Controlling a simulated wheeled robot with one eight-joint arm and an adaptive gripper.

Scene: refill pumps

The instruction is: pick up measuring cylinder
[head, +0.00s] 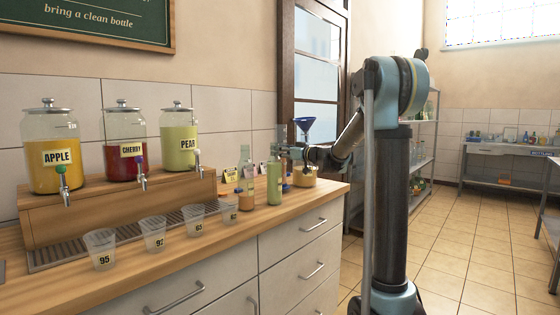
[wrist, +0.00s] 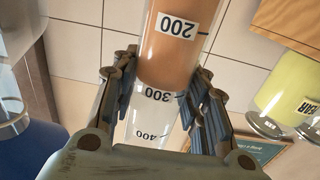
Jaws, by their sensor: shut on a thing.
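The measuring cylinder (wrist: 172,60) is clear, with printed marks 200, 300 and 400, and appears upside down in the wrist view. It holds orange-brown liquid up to near the 300 mark. My gripper (wrist: 163,95) is shut on it, with one finger on each side, around the 300 to 400 marks. In the head view my gripper (head: 288,150) is over the far end of the wooden counter, behind a green bottle (head: 274,182). The cylinder is mostly hidden there, so I cannot tell whether its base touches the counter.
A bottle with orange liquid (head: 246,185) stands left of the green one. Apple (head: 56,160), cherry (head: 124,150) and pear (head: 179,140) dispensers stand left, with several numbered cups in front.

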